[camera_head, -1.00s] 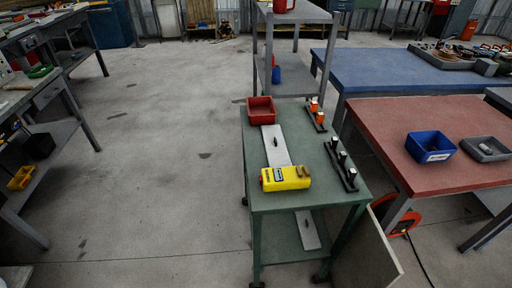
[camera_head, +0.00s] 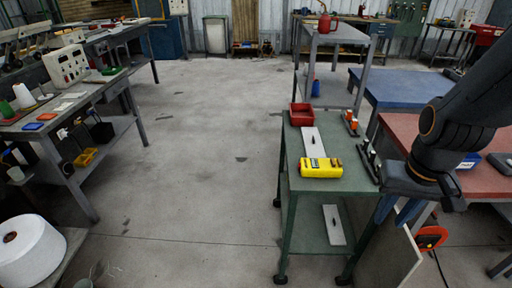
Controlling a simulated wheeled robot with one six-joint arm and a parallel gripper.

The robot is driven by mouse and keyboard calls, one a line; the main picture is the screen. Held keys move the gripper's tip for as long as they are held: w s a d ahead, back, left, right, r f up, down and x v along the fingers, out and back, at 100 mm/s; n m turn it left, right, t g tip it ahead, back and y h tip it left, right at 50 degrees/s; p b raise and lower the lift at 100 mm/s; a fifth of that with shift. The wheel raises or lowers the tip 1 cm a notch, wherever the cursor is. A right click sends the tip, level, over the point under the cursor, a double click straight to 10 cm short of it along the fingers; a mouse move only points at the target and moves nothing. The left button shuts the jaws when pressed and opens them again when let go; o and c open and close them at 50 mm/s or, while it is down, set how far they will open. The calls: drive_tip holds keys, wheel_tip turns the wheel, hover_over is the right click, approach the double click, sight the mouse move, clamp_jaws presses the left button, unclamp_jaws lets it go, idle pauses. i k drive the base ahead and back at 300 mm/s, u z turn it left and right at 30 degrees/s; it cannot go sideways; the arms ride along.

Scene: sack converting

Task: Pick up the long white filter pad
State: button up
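Two long pale flat pieces show, and I cannot tell for sure which is the filter pad. One light strip (camera_head: 312,141) lies lengthwise on top of the green cart, with a small dark mark on it. Another light strip (camera_head: 334,225) lies on the cart's lower shelf. My dark arm comes in from the right. My gripper (camera_head: 404,208) points down at the cart's right side, apart from both strips. Blue finger parts show below its dark body, but their gap is unclear.
A red-topped table stands right. The floor left of the cart is clear.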

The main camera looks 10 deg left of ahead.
sight(314, 146)
drive_tip(key=u, duration=0.4)
drive_tip(key=i, duration=1)
